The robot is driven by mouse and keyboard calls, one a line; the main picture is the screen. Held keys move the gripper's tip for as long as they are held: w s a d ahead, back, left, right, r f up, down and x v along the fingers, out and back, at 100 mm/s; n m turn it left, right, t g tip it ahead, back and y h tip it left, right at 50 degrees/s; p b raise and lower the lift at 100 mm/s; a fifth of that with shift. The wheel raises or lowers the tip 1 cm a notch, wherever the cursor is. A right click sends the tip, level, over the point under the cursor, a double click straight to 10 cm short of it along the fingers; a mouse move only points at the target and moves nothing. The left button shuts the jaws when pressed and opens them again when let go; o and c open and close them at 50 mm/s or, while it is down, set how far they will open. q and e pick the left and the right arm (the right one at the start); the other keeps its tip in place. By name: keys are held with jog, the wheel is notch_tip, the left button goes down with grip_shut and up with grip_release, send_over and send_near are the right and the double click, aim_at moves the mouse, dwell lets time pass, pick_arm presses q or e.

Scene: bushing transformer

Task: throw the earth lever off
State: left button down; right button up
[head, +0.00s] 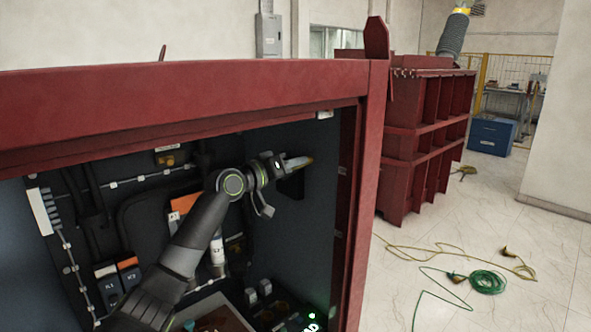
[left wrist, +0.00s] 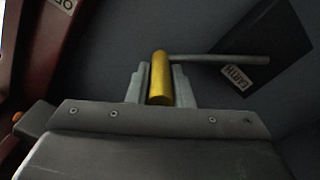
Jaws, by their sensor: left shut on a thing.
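The earth lever has a yellow grip (left wrist: 158,80) and a thin grey rod that runs right to a dark plate with a label reading EARTH (left wrist: 233,76). My left gripper (left wrist: 160,88) has its two fingers on either side of the yellow grip and is shut on it. In the head view, my left arm reaches into the red cabinet and my left gripper (head: 292,164) is at the lever on the dark inner right wall. The lever is mostly hidden there by the gripper. My right gripper is not in view.
The cabinet's red frame (head: 190,92) borders the opening above and on the right. Cables, an orange-topped box (head: 130,263) and a small green light (head: 312,316) are inside. Outside right, green and yellow cables (head: 487,281) lie on the pale floor.

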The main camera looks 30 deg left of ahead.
pick_arm(q)
jog(key=shift+r, duration=0.15)
jog(key=c, duration=1.3)
grip_release()
jog(key=shift+s+a+f+b, duration=0.2)
jog(key=shift+s+a+b, duration=0.1)
jog(key=shift+s, duration=0.2)
jog(key=b+v, duration=0.6)
jog(key=v, duration=1)
jog(key=shift+s, duration=0.2)
jog(key=shift+r, duration=0.1)
